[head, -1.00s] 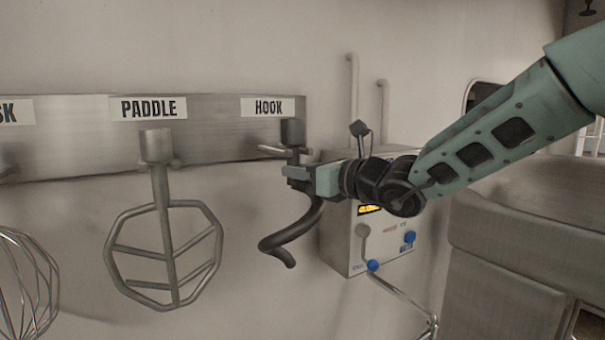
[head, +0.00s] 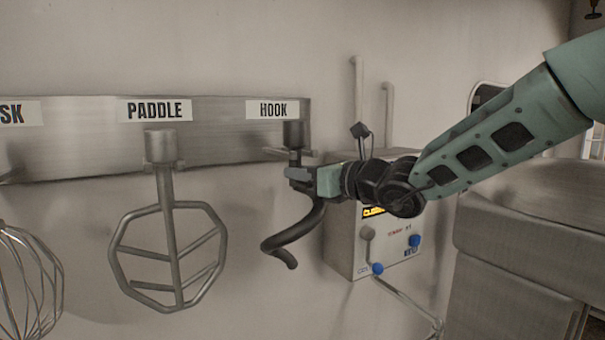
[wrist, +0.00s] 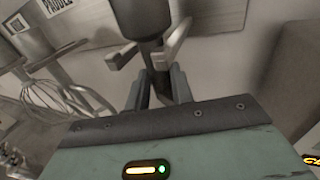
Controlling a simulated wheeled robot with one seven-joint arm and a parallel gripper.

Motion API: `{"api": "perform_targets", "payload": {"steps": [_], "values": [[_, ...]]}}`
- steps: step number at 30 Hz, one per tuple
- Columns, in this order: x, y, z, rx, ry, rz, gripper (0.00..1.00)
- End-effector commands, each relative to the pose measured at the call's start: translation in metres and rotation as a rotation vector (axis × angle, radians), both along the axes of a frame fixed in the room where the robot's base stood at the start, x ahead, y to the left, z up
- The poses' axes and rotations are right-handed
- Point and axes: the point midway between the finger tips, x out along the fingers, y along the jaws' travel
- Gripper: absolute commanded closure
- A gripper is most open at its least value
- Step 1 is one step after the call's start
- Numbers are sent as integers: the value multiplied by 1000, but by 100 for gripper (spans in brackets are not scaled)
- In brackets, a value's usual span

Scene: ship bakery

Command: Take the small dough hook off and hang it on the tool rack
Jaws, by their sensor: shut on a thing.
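The small dough hook (head: 290,241) is a dark curved hook with a thick collar at its top. My gripper (head: 297,173) is shut on its shank just under the collar and holds it upright, curl down. The hook is in front of the tool rack (head: 235,150), under the HOOK label (head: 272,110). In the wrist view the dark collar (wrist: 147,18) stands above my fingers, between two pale prongs of the rack peg (wrist: 175,42). Whether the collar rests on the prongs I cannot tell. The curl is hidden in the wrist view.
A paddle (head: 168,250) hangs to the left under its PADDLE label, and a wire whisk (head: 28,280) hangs further left. A grey control box (head: 362,240) with blue knobs is on the wall right behind my gripper. A large steel machine (head: 530,230) stands at the right.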

Motion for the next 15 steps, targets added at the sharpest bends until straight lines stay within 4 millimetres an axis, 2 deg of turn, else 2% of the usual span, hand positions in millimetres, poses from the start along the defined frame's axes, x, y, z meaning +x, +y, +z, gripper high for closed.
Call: {"api": "perform_targets", "payload": {"steps": [15], "values": [[0,0,-2,4,-4,0,100]]}}
